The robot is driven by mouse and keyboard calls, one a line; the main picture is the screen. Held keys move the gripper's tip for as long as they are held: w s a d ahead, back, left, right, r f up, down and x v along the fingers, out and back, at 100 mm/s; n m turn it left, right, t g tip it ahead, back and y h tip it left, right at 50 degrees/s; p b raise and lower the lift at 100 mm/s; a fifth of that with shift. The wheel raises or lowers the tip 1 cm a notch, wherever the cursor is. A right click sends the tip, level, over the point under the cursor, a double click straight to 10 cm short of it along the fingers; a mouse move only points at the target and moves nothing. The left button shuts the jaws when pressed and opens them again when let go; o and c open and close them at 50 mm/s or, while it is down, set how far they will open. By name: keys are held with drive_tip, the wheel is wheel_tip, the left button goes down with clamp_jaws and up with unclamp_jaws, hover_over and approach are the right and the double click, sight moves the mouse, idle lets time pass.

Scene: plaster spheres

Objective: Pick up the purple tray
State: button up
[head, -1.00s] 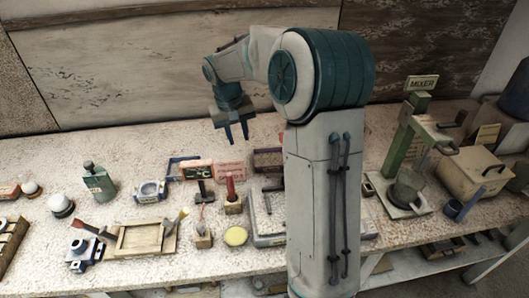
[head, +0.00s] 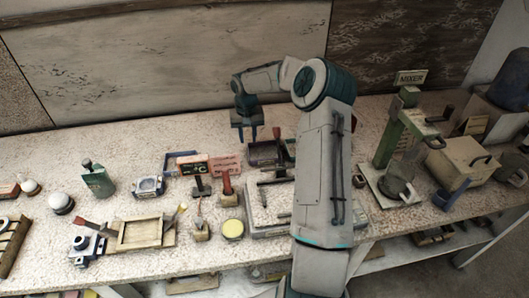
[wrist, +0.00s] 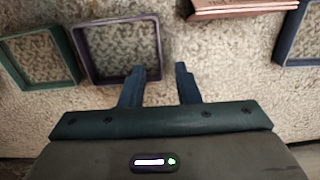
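The purple tray (head: 262,161) is a small, shallow, open tray at the back of the bench, just left of my arm. In the wrist view the purple tray (wrist: 108,80) is at upper left, and the speckled floor inside its frame looks empty. My gripper (head: 245,137) is at the tray's back left corner in the head view.
A green tray (wrist: 70,50) lies close beside the purple one. A pink box (head: 227,167) and a blue tray (head: 170,166) stand to its left in the head view. A green mixer (head: 389,140) stands right of my arm. Bare bench shows behind the trays.

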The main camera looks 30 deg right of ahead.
sight(264, 152)
drive_tip(key=shift+f+p, duration=1.05)
drive_tip(key=shift+f, duration=2.1)
clamp_jaws()
